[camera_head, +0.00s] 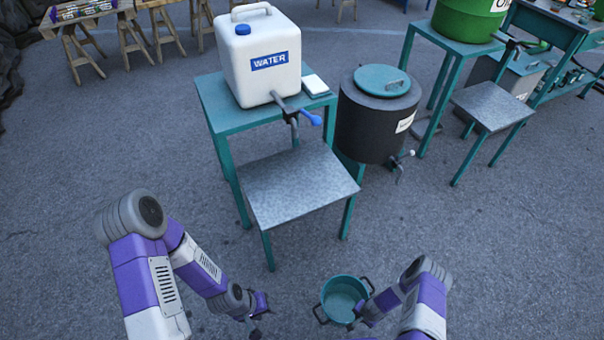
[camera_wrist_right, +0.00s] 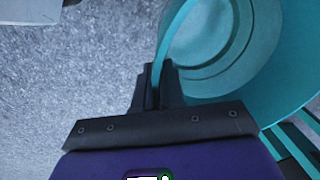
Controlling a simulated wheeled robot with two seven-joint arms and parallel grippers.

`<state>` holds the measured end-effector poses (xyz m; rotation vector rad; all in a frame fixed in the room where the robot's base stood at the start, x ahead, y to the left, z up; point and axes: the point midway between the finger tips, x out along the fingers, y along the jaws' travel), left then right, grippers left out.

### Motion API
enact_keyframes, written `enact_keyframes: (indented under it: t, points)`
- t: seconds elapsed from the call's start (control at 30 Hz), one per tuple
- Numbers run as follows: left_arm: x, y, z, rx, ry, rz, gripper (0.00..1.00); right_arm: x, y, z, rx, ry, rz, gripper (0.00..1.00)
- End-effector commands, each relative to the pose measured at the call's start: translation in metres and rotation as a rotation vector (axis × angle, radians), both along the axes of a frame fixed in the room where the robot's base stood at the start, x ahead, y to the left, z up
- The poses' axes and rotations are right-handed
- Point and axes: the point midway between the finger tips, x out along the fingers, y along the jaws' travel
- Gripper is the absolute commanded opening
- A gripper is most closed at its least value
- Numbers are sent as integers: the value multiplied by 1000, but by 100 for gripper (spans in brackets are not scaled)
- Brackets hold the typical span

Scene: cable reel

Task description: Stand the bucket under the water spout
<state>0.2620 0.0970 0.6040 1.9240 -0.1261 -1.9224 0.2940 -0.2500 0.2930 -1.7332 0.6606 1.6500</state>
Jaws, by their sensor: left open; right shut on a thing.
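The teal bucket (camera_head: 338,293) is upright and empty at the bottom of the head view, with dark handles at its sides. My right gripper (camera_head: 361,312) is shut on its rim; in the right wrist view the fingers (camera_wrist_right: 156,82) pinch the wall of the bucket (camera_wrist_right: 215,50). I cannot tell whether the bucket touches the ground. The white water container (camera_head: 262,60) stands on a teal table. Its water spout (camera_head: 293,122), with a blue lever, points down over a grey metal shelf (camera_head: 290,190). The shelf is bare. My left gripper (camera_head: 262,304) is open and empty, left of the bucket.
A black drum (camera_head: 372,120) with a teal lid and its own tap stands right of the water table. A green drum (camera_head: 468,18) stands on another table farther right, with a lower shelf (camera_head: 492,105) beside it. The ground before the shelf is clear.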

Motion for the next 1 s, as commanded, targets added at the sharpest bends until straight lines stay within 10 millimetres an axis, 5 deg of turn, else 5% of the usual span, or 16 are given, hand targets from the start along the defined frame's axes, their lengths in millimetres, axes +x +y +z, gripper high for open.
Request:
enact_keyframes:
  t: [0.23,0.5,0.73,1.0]
  points:
    - [0,0,6,0,1,0,43,61,-4,69,-7,-9,134,0]
    - [0,0,15,0,1,0,43,127,11,197,-5,-8,351,0]
    - [0,0,21,0,1,0,43,149,34,306,-3,-8,522,0]
    - [0,0,28,0,1,0,43,140,60,422,-3,-9,695,0]
